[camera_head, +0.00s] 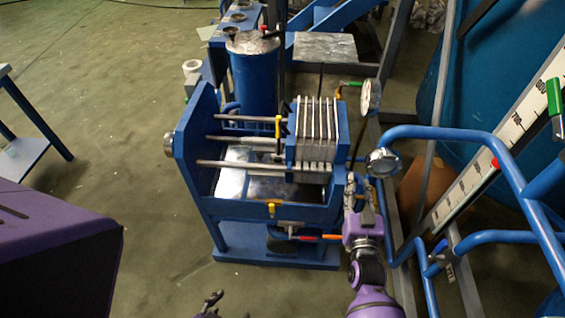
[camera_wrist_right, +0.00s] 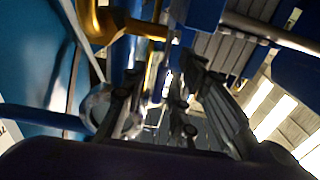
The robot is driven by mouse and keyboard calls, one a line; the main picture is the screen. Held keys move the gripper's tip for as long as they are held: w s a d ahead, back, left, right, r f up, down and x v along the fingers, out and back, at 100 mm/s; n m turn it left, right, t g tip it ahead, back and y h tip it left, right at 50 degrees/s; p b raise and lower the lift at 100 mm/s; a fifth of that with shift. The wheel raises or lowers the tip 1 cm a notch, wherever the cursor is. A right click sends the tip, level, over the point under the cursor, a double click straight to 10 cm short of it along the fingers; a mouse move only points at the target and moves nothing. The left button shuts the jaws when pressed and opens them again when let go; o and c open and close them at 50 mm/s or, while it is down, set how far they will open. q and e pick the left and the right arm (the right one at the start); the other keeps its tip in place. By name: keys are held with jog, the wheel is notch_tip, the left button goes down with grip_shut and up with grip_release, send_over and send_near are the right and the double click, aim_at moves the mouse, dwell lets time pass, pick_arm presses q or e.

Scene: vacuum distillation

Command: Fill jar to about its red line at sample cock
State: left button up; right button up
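I cannot make out the jar or its red line in either view. The blue press (camera_head: 190,165) has a stack of plates (camera_head: 318,130). Low on its front are a small yellow handle (camera_head: 272,210) and an orange-red lever (camera_head: 322,238); I cannot tell which belongs to the sample cock. My right gripper (camera_head: 352,190) points up beside the press's right end. In the right wrist view its fingers (camera_wrist_right: 165,85) stand apart, with nothing clearly held between them. My left gripper (camera_head: 210,303) only peeks in at the bottom edge, dark and small.
A pressure gauge (camera_head: 371,95) and a round fitting (camera_head: 382,162) are close above my right gripper. Blue pipe rails (camera_head: 440,133) and a white scale board (camera_head: 480,175) crowd the right. A blue tank (camera_head: 254,80) stands behind.

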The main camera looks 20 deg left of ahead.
jog(key=shift+w+a, duration=0.1)
jog(key=shift+w, duration=0.15)
grip_shut()
